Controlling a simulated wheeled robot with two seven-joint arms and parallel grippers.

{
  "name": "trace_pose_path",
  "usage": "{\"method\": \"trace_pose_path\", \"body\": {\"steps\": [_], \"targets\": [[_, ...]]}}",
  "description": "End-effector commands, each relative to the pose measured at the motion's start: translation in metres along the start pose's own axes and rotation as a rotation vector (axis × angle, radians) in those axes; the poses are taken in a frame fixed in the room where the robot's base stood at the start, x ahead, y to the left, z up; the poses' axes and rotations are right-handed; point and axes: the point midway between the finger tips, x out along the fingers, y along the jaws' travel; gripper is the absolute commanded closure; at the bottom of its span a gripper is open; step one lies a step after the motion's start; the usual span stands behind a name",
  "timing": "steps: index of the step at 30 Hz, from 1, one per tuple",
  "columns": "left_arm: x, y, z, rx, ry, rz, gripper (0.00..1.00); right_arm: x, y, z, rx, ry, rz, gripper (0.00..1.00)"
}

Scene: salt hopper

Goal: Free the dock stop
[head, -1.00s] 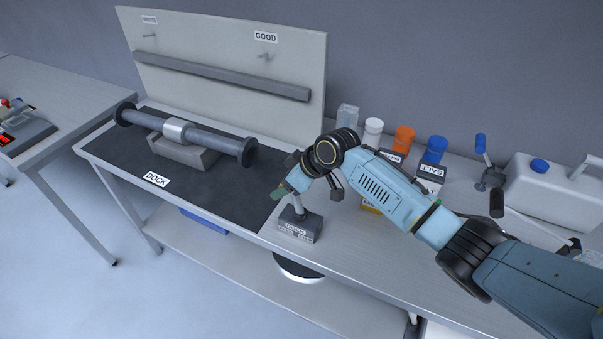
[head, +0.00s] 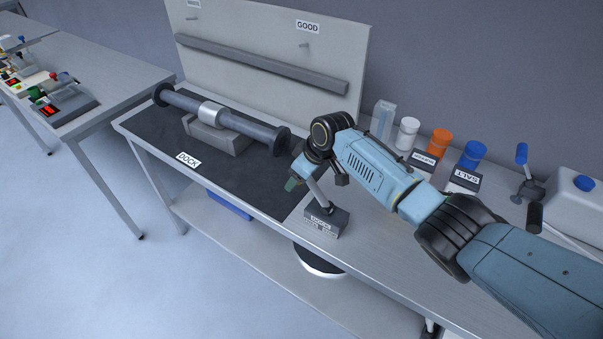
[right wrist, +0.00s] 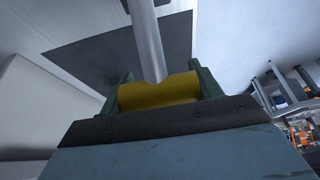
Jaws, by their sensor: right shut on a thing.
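The dock stop is a grey labelled block (head: 325,223) at the bench's front edge, beside the dark dock mat (head: 245,178). A grey lever rod (head: 321,193) rises from it, tilted left toward my right gripper (head: 296,178). In the right wrist view, the green fingers of my right gripper (right wrist: 162,92) are shut on the yellow cross handle (right wrist: 158,93) at the rod's end. The handle is hidden by the hand in the head view. My left gripper is not in view.
A dark spool-ended bar (head: 233,122) rests on a grey cradle (head: 215,137) on the mat. A back panel (head: 270,45) stands behind. Bottles, a SALT box (head: 466,177) and a white jug (head: 575,205) stand right. Another table with devices is far left.

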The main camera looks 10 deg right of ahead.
Motion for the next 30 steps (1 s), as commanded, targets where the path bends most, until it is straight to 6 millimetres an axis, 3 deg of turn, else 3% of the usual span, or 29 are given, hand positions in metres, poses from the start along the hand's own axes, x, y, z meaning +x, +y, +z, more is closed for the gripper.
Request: {"method": "trace_pose_path", "body": {"steps": [9,10,14,24,30], "targets": [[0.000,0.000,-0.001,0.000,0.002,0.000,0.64,0.005,-0.002,0.006,0.002,-0.013,-0.005,0.77],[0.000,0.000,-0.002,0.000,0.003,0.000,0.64,0.005,-0.002,0.007,0.002,-0.013,-0.005,0.33],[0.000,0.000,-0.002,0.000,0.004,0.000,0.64,0.004,-0.002,0.005,0.001,-0.010,-0.004,0.16],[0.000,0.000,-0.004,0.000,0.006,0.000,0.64,0.000,0.000,0.003,0.001,-0.006,-0.002,0.15],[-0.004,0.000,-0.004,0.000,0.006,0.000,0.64,-0.019,0.000,0.002,0.000,-0.004,-0.001,0.15]]}}
